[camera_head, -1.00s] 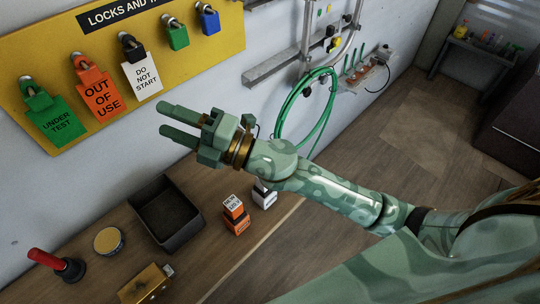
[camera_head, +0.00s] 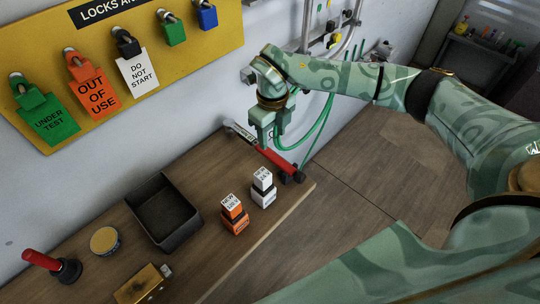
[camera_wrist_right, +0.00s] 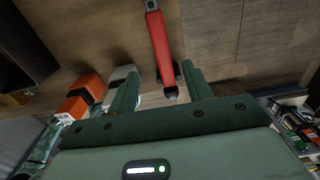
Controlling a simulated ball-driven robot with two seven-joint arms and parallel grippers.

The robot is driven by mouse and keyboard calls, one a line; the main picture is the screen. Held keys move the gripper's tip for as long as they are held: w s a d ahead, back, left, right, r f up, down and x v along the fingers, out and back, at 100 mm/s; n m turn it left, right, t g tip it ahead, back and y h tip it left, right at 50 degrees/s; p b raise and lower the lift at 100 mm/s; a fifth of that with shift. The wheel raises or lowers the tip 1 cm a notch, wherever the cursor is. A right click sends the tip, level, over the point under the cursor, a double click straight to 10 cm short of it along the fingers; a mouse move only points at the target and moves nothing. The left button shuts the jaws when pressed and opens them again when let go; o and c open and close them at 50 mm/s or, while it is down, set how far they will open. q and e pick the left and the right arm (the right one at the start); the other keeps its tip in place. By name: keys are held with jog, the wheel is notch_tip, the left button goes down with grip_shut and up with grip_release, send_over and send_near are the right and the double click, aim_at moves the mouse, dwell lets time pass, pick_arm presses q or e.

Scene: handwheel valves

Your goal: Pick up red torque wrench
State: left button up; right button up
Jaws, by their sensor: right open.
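The red torque wrench (camera_head: 276,160) lies on the right end of the wooden workbench, below the wall. It has a red handle, a grey far end and a black end near the bench's right edge. My right gripper (camera_head: 269,141) points down over it, fingers apart. In the right wrist view the wrench (camera_wrist_right: 157,38) extends from the top toward the space between the two open fingers (camera_wrist_right: 162,88). I see no contact with it. The gripper hides part of the wrench in the head view. My left gripper is out of view.
On the bench are a white box (camera_head: 263,186), an orange box (camera_head: 234,214), an open black tray (camera_head: 184,236), a round tin (camera_head: 105,240), a brass block (camera_head: 143,285) and a red-handled tool (camera_head: 52,263). A yellow lock board (camera_head: 190,55) and a green hose (camera_head: 318,128) are on the wall.

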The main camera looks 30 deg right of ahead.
aim_at(270, 153)
notch_tip(270, 153, down, 5)
jog(key=shift+f+b, duration=0.1)
jog(key=shift+b, duration=0.25)
jog(key=f, duration=0.2)
jog(key=w+f+b, duration=0.1)
jog(key=f, duration=0.2)
grip_shut()
